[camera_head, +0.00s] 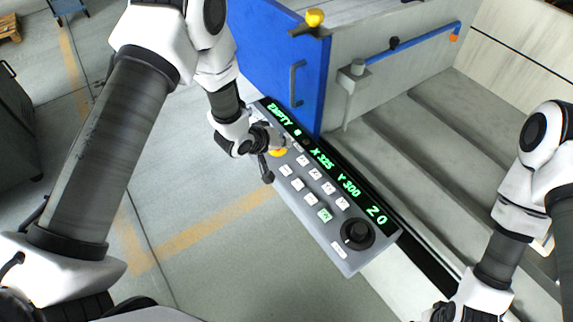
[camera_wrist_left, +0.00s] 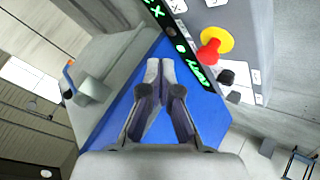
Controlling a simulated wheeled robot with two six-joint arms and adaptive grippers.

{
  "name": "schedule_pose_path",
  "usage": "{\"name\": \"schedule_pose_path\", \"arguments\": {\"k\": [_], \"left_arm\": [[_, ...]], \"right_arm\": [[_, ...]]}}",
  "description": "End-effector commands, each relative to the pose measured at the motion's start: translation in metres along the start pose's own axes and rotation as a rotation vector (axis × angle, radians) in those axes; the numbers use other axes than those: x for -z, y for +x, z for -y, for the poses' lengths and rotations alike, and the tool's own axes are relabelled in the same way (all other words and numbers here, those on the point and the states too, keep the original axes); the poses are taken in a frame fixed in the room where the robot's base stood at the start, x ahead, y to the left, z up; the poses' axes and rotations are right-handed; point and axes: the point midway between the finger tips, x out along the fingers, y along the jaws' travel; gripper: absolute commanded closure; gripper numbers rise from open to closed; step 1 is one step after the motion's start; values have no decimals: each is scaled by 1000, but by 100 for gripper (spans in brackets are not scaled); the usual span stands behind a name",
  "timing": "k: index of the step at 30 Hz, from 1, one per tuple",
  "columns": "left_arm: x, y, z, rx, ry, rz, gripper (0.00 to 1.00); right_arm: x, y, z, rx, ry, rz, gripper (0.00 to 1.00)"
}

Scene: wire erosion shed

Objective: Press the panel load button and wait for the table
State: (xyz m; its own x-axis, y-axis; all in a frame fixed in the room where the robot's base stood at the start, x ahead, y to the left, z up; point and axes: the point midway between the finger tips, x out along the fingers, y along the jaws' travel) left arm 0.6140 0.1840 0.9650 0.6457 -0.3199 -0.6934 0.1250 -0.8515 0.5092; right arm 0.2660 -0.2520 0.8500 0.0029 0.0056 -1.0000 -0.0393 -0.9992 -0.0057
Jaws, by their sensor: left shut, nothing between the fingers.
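The button labels are too small to read, so I cannot tell which is the load button. The green display (camera_head: 322,160) reads EMPTY, X 325, Y 300, Z 0. My left gripper (camera_head: 268,138) is over the panel's upper left end, by the yellow collar (camera_head: 278,152). In the left wrist view the gripper (camera_wrist_left: 160,68) is shut and empty, beside the red stop button (camera_wrist_left: 209,50). My right gripper (camera_head: 443,313) is partly cut off at the bottom edge.
A blue door (camera_head: 275,60) with a grey handle (camera_head: 297,84) stands behind the panel. A yellow knob (camera_head: 315,17) and a blue pipe (camera_head: 420,41) are nearby. Grey stepped surfaces lie to the right. The floor left of the panel is clear.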

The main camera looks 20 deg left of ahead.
Motion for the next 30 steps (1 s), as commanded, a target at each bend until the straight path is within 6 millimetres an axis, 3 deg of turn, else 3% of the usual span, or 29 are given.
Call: {"name": "schedule_pose_path", "arguments": {"k": [10,23,30], "left_arm": [[-5,7,5,1,0,1,100],[-37,49,36,1,0,2,100],[-46,62,46,0,0,1,100]], "right_arm": [[0,8,0,0,0,0,60],[0,59,0,0,0,0,60],[0,70,0,0,0,0,60]]}}
